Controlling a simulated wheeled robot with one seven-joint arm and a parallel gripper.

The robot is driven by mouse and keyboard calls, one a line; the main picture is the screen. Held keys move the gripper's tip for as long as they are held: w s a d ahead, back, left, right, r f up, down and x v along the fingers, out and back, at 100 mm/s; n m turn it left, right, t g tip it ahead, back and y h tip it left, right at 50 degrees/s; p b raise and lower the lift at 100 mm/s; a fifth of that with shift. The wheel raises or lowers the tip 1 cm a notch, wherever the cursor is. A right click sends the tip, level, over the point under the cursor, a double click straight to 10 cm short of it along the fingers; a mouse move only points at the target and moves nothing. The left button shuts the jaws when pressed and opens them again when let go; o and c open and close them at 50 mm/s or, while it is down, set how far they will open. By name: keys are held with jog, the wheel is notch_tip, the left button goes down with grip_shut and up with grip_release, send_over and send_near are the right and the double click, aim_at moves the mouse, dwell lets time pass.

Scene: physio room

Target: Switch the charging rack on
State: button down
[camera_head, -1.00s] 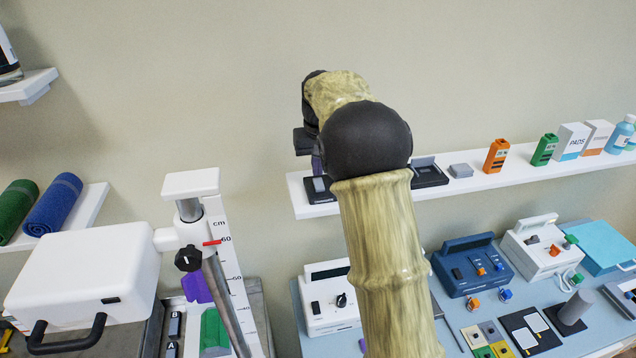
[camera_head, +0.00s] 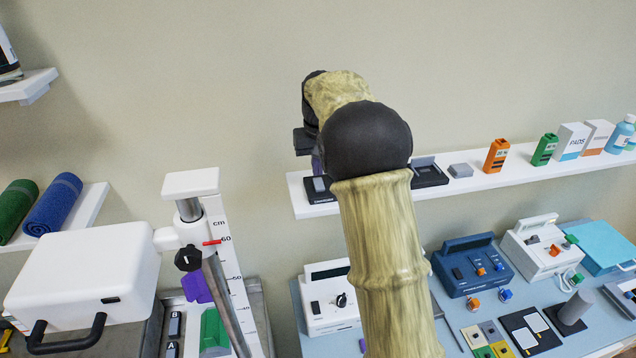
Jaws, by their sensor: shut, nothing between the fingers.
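A white wall shelf (camera_head: 520,172) carries what looks like the charging rack: a dark cradle (camera_head: 319,190) at its left end and a second dark cradle (camera_head: 430,173) further right. A small grey block (camera_head: 461,170) stands beside the second cradle. My gripper (camera_head: 304,142) is at the far end of my arm, just above the left cradle. It is shut, with its fingertips mostly hidden. A purple piece shows just below it, in or over the cradle; I cannot tell whether they touch. My arm hides the shelf between the cradles. No rack switch can be made out clearly.
Orange (camera_head: 496,155) and green (camera_head: 544,149) handheld units, boxes and bottles stand further right on the shelf. Below, a blue table (camera_head: 585,342) holds several consoles. A white height-scale column (camera_head: 228,260) and white case (camera_head: 82,272) stand at left.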

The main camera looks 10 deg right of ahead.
aim_at(318, 180)
jog(key=shift+f+b, duration=0.55)
jog(key=shift+f, duration=0.35)
dwell(0.5)
jog(key=shift+r+p, duration=1.2)
jog(key=shift+r, duration=2.35)
jog(key=s+f, duration=0.5)
jog(key=s, duration=0.5)
jog(key=s+f, duration=0.4)
jog(key=s, duration=0.6)
jog(key=s+f, duration=0.5)
jog(key=s, duration=0.5)
notch_tip(318, 180, down, 17)
jog(key=b, duration=1.7)
jog(key=shift+w+t, duration=0.4)
jog(key=shift+w, duration=0.05)
